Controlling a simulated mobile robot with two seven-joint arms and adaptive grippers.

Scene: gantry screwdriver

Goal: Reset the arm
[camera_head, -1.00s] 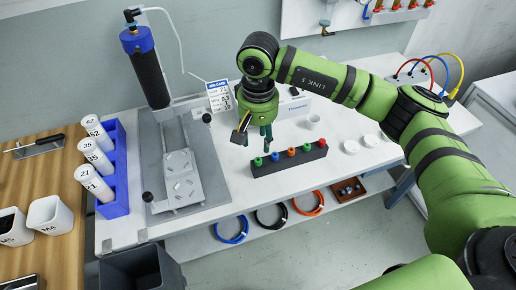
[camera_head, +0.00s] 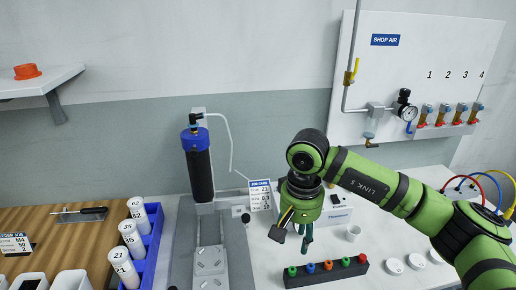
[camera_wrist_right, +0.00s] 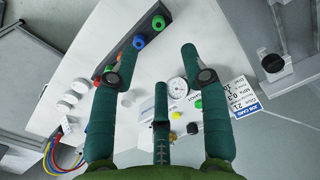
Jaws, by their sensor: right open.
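My right arm, green with dark joint rings, comes in from the right in the head view. Its gripper (camera_head: 293,238) points down above the white bench, behind the dark block of coloured bits (camera_head: 326,270). In the right wrist view the teal fingers of this gripper (camera_wrist_right: 158,60) are spread wide apart with nothing held between them. The bit block also shows beyond the fingertips in that view (camera_wrist_right: 128,42). My left gripper is in neither view.
A blue rack (camera_head: 150,250) holds numbered white tubes. White caps (camera_head: 393,266) and a cup (camera_head: 353,233) lie to the right. A shop air panel (camera_head: 420,70) hangs behind.

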